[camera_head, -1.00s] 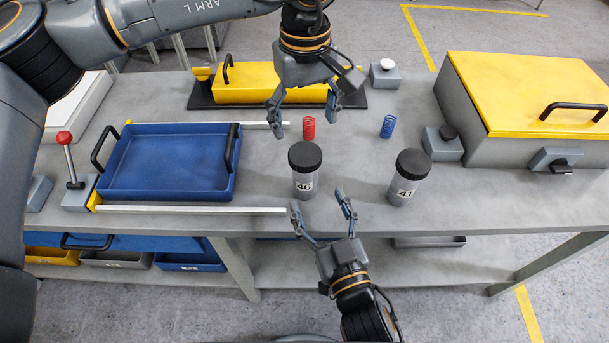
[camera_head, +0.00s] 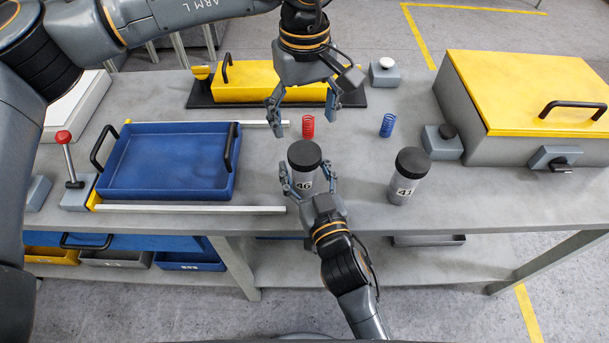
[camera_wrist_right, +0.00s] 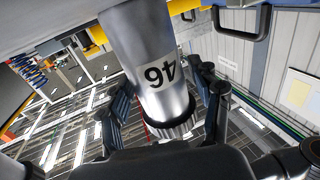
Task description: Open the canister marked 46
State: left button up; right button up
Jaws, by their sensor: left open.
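The canister marked 46 (camera_head: 303,186) is a grey upright cylinder with a black lid (camera_head: 305,154), standing on the bench. In the right wrist view the canister (camera_wrist_right: 150,50) appears upside down, its label between my fingers. My right gripper (camera_head: 306,170) is at the canister's body from the front, one finger on each side, and looks open with small gaps; contact is hard to judge. My left gripper (camera_head: 304,115) is open and empty, pointing down above and behind the lid. A similar canister marked 41 (camera_head: 402,190) with a black lid stands to the right.
A red spring (camera_head: 308,127) and a blue spring (camera_head: 387,126) stand behind the canisters. A blue tray (camera_head: 165,165) with white rails is at left. A yellow-lidded box (camera_head: 530,90) is at right, a yellow block (camera_head: 260,82) at the back. Bench between the canisters is clear.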

aim_at(304, 152)
grip_shut()
pick_arm(q)
jog(key=m, duration=0.6)
jog(key=shift+m, duration=0.3)
jog(key=m, duration=0.6)
jog(key=shift+m, duration=0.3)
jog(key=shift+f, duration=4)
